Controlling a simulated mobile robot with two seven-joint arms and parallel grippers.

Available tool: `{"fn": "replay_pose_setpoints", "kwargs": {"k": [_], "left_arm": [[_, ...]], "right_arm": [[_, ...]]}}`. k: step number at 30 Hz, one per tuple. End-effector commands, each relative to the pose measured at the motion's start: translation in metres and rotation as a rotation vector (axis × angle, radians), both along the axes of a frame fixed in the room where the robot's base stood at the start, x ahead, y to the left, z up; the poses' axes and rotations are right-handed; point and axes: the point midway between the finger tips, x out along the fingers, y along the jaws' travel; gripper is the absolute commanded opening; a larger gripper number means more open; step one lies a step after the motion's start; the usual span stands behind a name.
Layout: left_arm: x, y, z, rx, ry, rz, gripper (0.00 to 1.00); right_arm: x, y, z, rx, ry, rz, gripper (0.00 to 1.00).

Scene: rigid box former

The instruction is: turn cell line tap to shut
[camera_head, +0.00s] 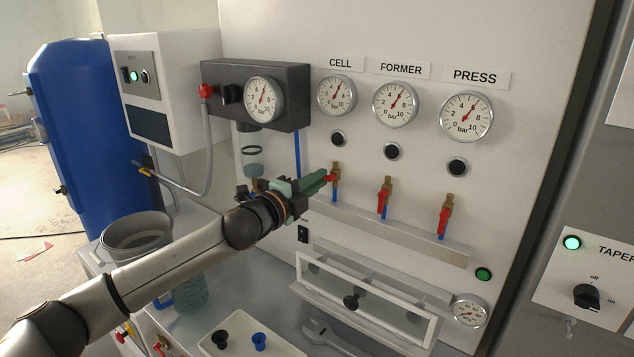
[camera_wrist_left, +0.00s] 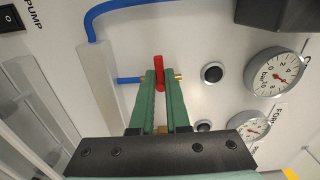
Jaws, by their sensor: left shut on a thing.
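The cell line tap (camera_head: 336,168) is a brass valve with a red handle, below the CELL gauge (camera_head: 337,95) on the white panel. My left gripper (camera_head: 328,178) reaches it from the left, its green fingers shut on the red handle. In the left wrist view the red handle (camera_wrist_left: 159,66) shows between the fingertips (camera_wrist_left: 160,76) and lies across the line of the blue tube (camera_wrist_left: 130,80) and brass fitting (camera_wrist_left: 179,76). The fingers hide part of the handle. My right gripper is not in view.
The FORMER tap (camera_head: 384,198) and PRESS tap (camera_head: 443,218) stand to the right, handles hanging down along their lines. A pale ledge (camera_head: 400,235) runs below the taps. A dark regulator block (camera_head: 222,75) juts out at upper left. A clear-windowed frame (camera_head: 365,300) lies below.

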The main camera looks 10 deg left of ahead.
Motion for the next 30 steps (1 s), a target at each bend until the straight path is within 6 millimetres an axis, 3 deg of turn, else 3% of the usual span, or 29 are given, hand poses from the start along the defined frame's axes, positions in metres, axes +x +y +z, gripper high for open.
{"fn": "replay_pose_setpoints", "kwargs": {"k": [19, 20, 21, 27, 30], "left_arm": [[0.0, 0.0, 0.0007, 0.047, -0.019, 0.0, 0.0], [0.0, 0.0, 0.0007, 0.047, -0.019, 0.0, 0.16], [0.0, 0.0001, 0.0007, 0.047, -0.019, 0.0, 0.2], [0.0, 0.0, 0.0008, 0.045, -0.019, 0.0, 0.43], [0.0, 0.0, 0.0008, 0.044, -0.018, 0.0, 0.44]], "right_arm": [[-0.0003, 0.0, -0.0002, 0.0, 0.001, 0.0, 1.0], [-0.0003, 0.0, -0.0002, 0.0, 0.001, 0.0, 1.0], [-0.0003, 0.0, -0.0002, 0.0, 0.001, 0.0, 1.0], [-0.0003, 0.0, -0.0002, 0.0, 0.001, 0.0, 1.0], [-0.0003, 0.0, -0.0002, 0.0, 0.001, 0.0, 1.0]]}}
